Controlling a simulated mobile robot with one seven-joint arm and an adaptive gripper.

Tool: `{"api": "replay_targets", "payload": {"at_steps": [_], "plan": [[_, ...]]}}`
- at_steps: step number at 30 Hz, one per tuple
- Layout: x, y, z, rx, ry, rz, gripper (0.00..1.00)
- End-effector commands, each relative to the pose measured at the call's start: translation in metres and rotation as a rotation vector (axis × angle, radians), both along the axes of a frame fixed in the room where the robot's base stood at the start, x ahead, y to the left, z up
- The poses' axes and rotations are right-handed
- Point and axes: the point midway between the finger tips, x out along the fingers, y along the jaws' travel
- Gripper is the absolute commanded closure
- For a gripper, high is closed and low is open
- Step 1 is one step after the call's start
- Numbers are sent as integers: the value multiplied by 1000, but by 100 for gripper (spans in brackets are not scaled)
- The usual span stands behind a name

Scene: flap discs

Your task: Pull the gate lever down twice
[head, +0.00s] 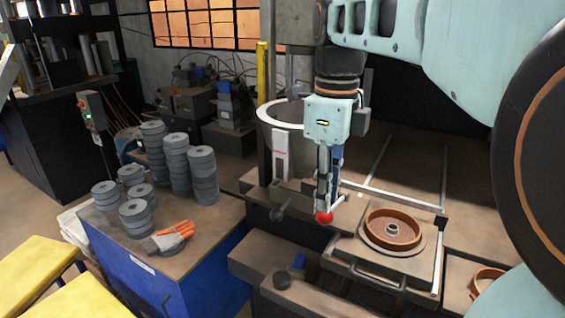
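A lever with a red ball knob (324,217) shows at the front of the machine, left of the round brown fixture. A short pale rod (338,202) beside the knob appears to be part of it. My gripper (325,207) points straight down, with its fingertips right at the top of the red knob. The fingers look close together and overlap in this view. I cannot tell whether they touch or grasp the knob. The gate that the lever works is not clearly identifiable.
A round brown fixture (392,229) sits on a plate with a front handle, right of my gripper. A white ring (283,113) stands behind. Stacked grey discs (174,165) and an orange-grey glove (168,237) lie on the blue cabinet (160,282) at left.

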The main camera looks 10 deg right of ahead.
Motion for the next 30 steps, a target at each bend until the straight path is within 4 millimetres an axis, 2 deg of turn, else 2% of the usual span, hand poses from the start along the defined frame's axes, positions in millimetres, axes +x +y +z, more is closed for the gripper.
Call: {"api": "replay_targets", "payload": {"at_steps": [30], "plan": [[1,-1,-64,-2,-3,-1,83]]}}
